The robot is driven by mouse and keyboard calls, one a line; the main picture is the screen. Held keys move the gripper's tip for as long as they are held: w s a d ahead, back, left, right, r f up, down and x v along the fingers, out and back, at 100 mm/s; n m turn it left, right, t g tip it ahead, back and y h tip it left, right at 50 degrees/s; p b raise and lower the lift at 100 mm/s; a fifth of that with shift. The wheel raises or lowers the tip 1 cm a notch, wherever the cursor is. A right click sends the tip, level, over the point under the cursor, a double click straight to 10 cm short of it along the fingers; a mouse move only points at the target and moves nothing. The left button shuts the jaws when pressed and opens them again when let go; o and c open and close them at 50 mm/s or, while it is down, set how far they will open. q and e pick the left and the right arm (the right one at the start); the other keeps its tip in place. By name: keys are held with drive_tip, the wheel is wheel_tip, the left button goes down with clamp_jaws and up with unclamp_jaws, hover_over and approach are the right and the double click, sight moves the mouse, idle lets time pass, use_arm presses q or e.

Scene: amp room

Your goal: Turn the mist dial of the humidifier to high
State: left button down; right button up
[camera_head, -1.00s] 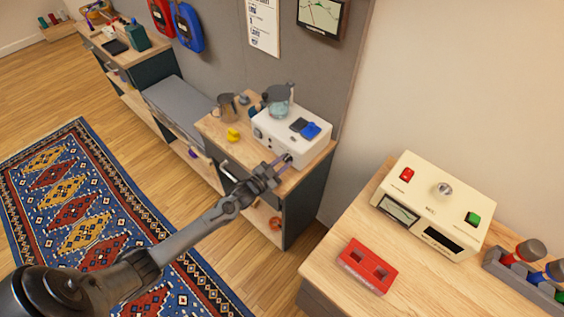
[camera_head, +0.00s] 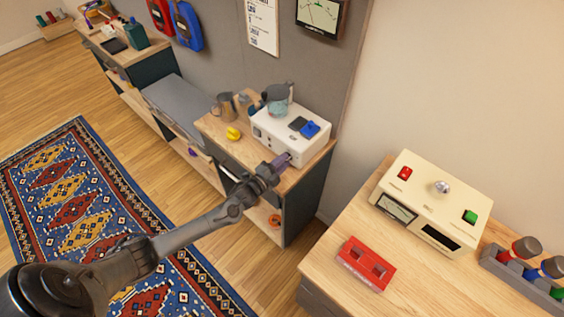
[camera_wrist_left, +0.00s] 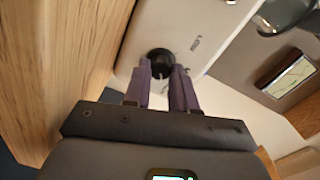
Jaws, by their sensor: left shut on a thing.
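The humidifier (camera_head: 290,135) is a white box on the wooden cabinet top, with a dark and a blue piece on top. Its black round dial (camera_wrist_left: 160,56) is on the front face, in the middle of the left wrist view. My left gripper (camera_head: 283,160) reaches the front right end of the box. In the left wrist view, its purple fingers (camera_wrist_left: 162,72) are on either side of the dial and shut on it. The fingers hide part of the dial, and its setting cannot be read. My right gripper is not in view.
A metal pitcher (camera_head: 224,107) and a yellow object (camera_head: 233,133) stand left of the humidifier. At right, a table (camera_head: 345,223) carries a cream device (camera_head: 433,205), a red block (camera_head: 366,263) and a rack of bottles. A patterned rug (camera_head: 75,190) covers the floor at left.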

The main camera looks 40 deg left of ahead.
use_arm(q)
drive_tip(key=shift+m, duration=0.5)
drive_tip(key=c, duration=0.9)
unclamp_jaws()
drive_tip(key=shift+s, duration=0.6)
drive_tip(key=s, duration=0.4)
drive_tip(key=s+p, duration=0.1)
drive_tip(key=s, duration=0.4)
drive_tip(key=shift+s+a+r, duration=0.15)
drive_tip(key=shift+s, duration=0.15)
drive_tip(key=shift+s, duration=0.1)
